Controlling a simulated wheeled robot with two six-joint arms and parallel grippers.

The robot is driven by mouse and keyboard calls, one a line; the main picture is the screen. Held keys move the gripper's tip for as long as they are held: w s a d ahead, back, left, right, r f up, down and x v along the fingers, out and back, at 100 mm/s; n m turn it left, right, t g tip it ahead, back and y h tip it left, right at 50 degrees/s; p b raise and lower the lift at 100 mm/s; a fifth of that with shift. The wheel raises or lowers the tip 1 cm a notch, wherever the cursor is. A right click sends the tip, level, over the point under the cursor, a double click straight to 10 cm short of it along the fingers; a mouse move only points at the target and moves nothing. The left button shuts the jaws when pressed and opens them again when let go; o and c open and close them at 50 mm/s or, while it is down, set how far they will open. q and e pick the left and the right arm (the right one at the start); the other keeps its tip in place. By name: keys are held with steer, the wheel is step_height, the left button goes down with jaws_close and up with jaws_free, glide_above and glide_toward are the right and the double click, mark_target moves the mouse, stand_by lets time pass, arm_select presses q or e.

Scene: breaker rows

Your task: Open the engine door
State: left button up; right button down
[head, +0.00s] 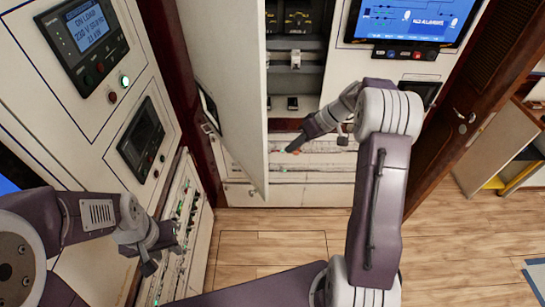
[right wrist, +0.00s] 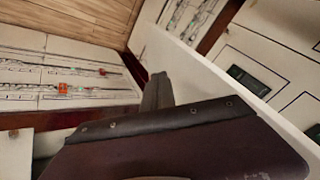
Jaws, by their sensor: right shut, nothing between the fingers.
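A tall white door (head: 225,85), which I take to be the engine door, stands swung open from its cabinet in the head view. A dark handle (head: 209,108) is on its left side. The door also shows as a pale slab in the right wrist view (right wrist: 190,70). My right gripper (head: 294,146) is shut and empty, just right of the door's free edge, in front of the lower cabinet panels. Its fingers (right wrist: 158,90) point toward the door in the right wrist view; I cannot tell whether they touch it. My left gripper (head: 160,260) is low at the left, by a side panel; its jaw opening is unclear.
A blue screen (head: 415,20) is at upper right. A brown wooden door (head: 465,115) stands at right. The wooden floor (head: 270,245) is clear.

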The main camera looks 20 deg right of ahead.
steer(key=a+f+p, duration=0.3)
steer(key=a+f, duration=0.1)
steer(key=a, duration=0.3)
steer(key=shift+f+p, duration=0.2)
steer(key=shift+p, duration=0.15)
